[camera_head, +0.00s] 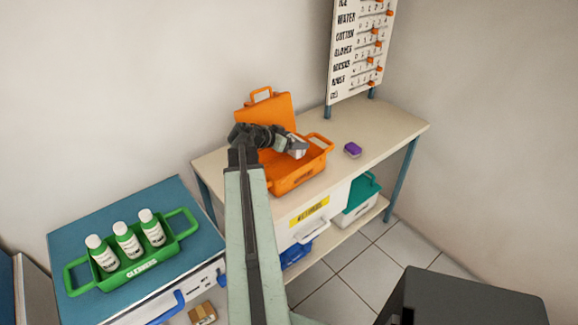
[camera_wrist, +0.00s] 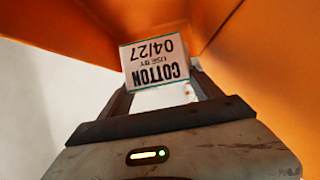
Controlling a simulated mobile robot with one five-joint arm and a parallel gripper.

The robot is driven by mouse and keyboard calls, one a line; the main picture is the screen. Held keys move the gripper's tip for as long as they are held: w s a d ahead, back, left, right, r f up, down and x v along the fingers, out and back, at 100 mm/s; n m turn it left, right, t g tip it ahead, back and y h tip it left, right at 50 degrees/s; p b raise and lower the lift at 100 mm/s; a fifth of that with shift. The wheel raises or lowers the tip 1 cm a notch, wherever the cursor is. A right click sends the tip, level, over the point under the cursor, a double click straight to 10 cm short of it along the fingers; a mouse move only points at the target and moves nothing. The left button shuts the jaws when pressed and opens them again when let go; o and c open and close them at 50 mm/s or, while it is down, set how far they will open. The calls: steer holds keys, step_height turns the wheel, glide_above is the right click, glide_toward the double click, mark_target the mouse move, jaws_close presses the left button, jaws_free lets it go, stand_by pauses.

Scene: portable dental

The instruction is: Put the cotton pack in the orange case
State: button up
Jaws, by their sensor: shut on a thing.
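The cotton pack (camera_wrist: 156,62) is a small white box with a teal edge, labelled COTTON and USE BY 04/27. My gripper (camera_wrist: 163,92) is shut on it in the wrist view, with a finger on each side. In the head view the pack (camera_head: 296,147) shows as a pale block at the end of my gripper (camera_head: 290,146). The orange case (camera_head: 297,179) stands open on the bench, its lid raised at the back. The pack is over the case's open tray; I cannot tell whether it touches the bottom. Orange walls (camera_wrist: 268,60) surround it in the wrist view.
A purple item (camera_head: 352,149) lies on the bench (camera_head: 385,130) right of the case. A green CLEANERS carrier (camera_head: 140,262) with several bottles stands on the blue-topped cart at left. A white bin with a teal lid (camera_head: 358,197) is on the lower shelf. A lettered board (camera_head: 360,50) stands behind.

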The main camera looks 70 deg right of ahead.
mark_target(289, 154)
step_height(289, 154, down, 7)
steer(key=b, duration=0.5)
steer(key=shift+r, duration=0.25)
steer(key=shift+f, duration=0.1)
steer(key=o, duration=1.4)
steer(key=p+v, duration=0.6)
steer(key=v, duration=0.6)
